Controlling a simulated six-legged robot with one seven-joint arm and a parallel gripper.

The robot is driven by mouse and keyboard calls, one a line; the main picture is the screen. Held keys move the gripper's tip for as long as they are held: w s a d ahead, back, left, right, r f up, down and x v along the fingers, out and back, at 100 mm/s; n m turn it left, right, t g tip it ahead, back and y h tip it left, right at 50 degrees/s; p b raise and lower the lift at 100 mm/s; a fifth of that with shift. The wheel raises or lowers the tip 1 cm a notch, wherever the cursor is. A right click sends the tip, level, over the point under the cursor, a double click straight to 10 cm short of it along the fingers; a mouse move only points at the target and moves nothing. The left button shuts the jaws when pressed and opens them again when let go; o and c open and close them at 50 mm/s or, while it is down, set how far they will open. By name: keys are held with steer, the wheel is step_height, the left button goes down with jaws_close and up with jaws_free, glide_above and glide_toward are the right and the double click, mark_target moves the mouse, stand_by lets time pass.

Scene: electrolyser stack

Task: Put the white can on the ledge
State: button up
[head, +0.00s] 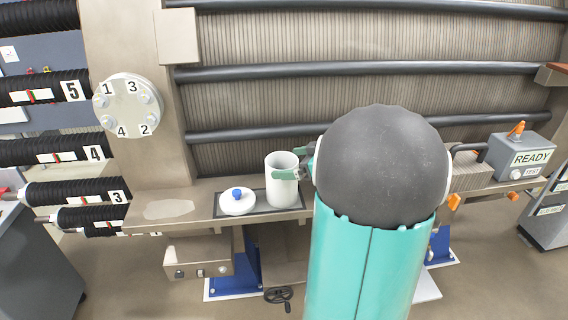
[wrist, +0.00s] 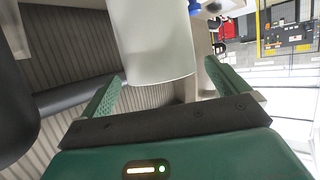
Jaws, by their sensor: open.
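The white can (head: 280,187) is an open-topped cylinder. It stands upright on a dark mat (head: 262,213) on the ledge (head: 165,210), in the middle of the head view. My gripper (head: 289,166) reaches it from the right, its green fingers at the can's upper part. In the wrist view the can (wrist: 155,45) fills the space between the tips of my open gripper (wrist: 164,70), one finger on each side. I cannot tell whether either finger touches it. My arm hides the ledge to the right of the can.
A white lid with a blue knob (head: 238,202) lies on the mat just left of the can. A pale patch (head: 168,209) marks the bare ledge farther left. A grey READY box (head: 522,157) stands at right. Dark horizontal bars (head: 250,132) run behind the ledge.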

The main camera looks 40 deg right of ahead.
steer(key=v, duration=0.9)
steer(key=w+a+r+m+t+h, duration=0.2)
steer(key=w+a+r+m+h, duration=0.2)
steer(key=w+a+r+h, duration=0.5)
steer(key=s+a+f+g+y, duration=0.1)
steer(key=s+a+f+g, duration=0.2)
steer(key=s+a, duration=0.2)
steer(key=s+a+f+g+y, duration=0.2)
steer(key=s+a+f+g, duration=0.1)
steer(key=a, duration=0.9)
steer(key=s+a+f+g+y, duration=0.1)
steer(key=s+a+f+g, duration=0.2)
steer(key=s+a+f, duration=0.2)
steer(key=s+a, duration=0.2)
steer(key=a, duration=0.2)
steer(key=shift+f, duration=0.2)
steer(key=shift+s+d, duration=0.1)
